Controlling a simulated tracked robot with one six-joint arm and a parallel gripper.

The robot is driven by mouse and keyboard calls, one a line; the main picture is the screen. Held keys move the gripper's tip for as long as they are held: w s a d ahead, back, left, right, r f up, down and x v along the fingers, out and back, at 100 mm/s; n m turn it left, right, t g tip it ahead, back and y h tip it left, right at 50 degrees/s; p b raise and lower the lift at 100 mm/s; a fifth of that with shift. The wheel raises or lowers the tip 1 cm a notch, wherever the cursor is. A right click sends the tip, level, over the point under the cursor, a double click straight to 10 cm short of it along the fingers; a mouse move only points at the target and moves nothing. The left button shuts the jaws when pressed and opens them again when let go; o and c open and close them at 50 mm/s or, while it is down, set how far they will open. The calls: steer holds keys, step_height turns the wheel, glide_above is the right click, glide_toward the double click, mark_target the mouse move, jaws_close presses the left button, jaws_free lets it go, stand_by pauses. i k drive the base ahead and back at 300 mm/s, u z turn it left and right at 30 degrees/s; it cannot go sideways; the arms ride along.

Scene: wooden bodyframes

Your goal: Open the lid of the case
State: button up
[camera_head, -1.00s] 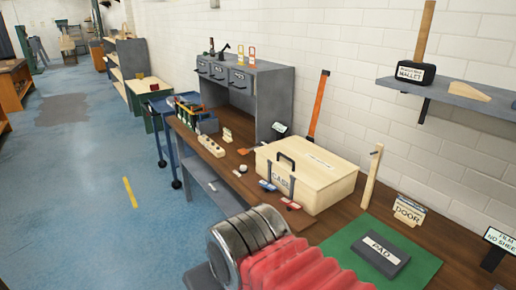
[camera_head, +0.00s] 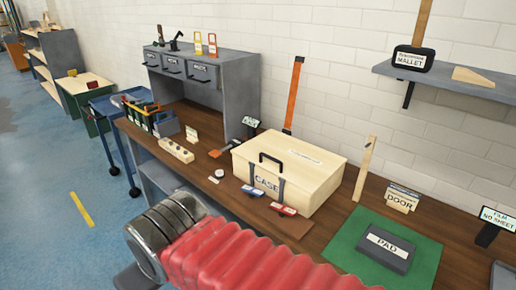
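The case (camera_head: 310,176) is a pale wooden box with a "CASE" label on its front. It stands on the brown workbench (camera_head: 232,191), and its lid (camera_head: 297,155) is shut. A black handle (camera_head: 270,157) stands at the front edge of the lid, and dark straps run down the front. A blue-tagged and a red-tagged small part lie at the front of the case. My arm, with a red ribbed sleeve, crosses the lower part of the view in front of the bench. My gripper is not in view.
A green mat (camera_head: 345,236) with a grey pad (camera_head: 386,248) lies right of the case, near a DOOR sign (camera_head: 402,197). A wooden post (camera_head: 365,168) stands behind the mat. A power strip (camera_head: 176,150) and a grey drawer cabinet (camera_head: 235,95) are to the left.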

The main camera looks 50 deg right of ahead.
mark_target(306, 167)
steer(key=z, duration=0.25)
steer(key=i, duration=0.65)
steer(key=z, duration=0.8)
steer(key=i, duration=0.5)
steer(key=z, duration=0.35)
